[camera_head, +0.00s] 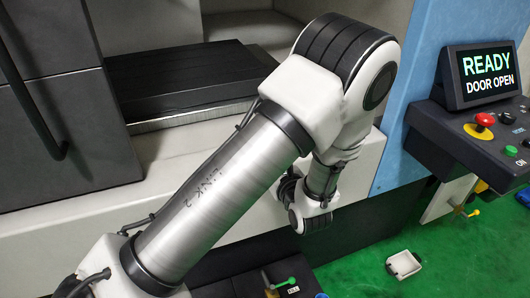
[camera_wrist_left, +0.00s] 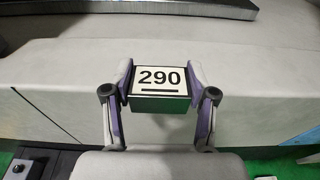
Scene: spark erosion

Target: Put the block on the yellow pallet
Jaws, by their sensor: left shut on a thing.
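The block (camera_wrist_left: 160,103) is dark with a white top label reading "290" and a black bar under the number. My left gripper (camera_wrist_left: 160,78) is shut on it, with one purple-and-grey finger on each side. The block is held level in front of a pale machine ledge; I cannot tell its exact height. In the head view my left arm crosses the middle, and its gripper and the block are hidden behind the arm. No yellow pallet shows in either view. My right gripper is not in view.
The pale machine front (camera_head: 180,180) spans behind my arm, with a dark slab (camera_head: 180,75) in its opening. A dark door with a handle (camera_head: 35,105) stands at left. A control panel with a screen (camera_head: 483,75) reading "READY DOOR OPEN" is at right.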

